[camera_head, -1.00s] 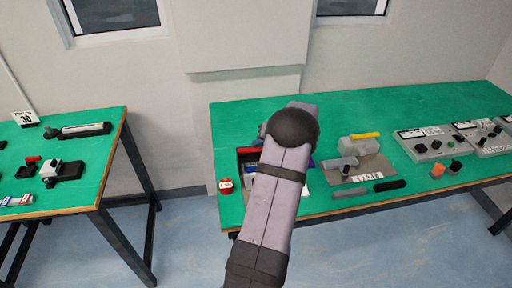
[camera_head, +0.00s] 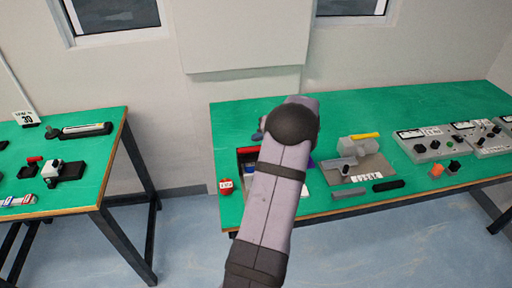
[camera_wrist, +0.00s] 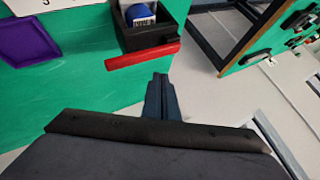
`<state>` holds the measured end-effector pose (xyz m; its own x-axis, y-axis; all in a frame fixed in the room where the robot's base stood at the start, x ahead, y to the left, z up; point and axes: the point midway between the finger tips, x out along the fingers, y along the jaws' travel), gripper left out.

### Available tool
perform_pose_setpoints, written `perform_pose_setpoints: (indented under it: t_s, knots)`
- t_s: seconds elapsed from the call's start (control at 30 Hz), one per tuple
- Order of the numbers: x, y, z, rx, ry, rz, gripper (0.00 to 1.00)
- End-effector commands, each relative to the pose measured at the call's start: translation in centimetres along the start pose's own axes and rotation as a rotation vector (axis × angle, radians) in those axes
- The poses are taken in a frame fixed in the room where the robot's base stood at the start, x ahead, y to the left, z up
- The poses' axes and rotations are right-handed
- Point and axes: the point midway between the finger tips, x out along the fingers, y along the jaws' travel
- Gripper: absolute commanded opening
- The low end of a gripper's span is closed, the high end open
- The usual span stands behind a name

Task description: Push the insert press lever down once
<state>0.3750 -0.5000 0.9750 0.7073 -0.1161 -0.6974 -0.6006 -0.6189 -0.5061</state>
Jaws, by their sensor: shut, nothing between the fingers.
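A grey press-like device (camera_head: 352,150) with a yellow bar (camera_head: 365,136) on top stands on a grey-brown base plate on the right-hand green table. I cannot read its label, so I cannot tell for certain that it is the insert press. A dark open box (camera_wrist: 150,38) with a red bar (camera_wrist: 143,55) along one side is in the wrist view. The red bar also shows left of my arm in the head view (camera_head: 248,150). My gripper (camera_wrist: 159,78) is shut and empty, its tips close to the red bar; contact is unclear. My arm hides the gripper in the head view.
A blue labelled item (camera_wrist: 134,14) lies in the dark box, and a purple tray (camera_wrist: 25,40) is beside it. A red round item (camera_head: 226,187) stands near the table's left edge. Grey control boxes (camera_head: 430,145) stand at right. Another green table (camera_head: 90,150) is at left.

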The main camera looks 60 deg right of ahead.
Motion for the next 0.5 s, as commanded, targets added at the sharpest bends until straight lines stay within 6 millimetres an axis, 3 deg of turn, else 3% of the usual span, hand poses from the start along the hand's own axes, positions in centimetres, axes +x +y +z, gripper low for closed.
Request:
perform_pose_setpoints:
  t_s: [0.3,0.5]
  knots:
    - [-2.0,-1.5,-1.5,0.0,0.001,0.001,0.0]
    - [-2.3,-1.7,-1.7,0.001,0.0,0.0,0.0]
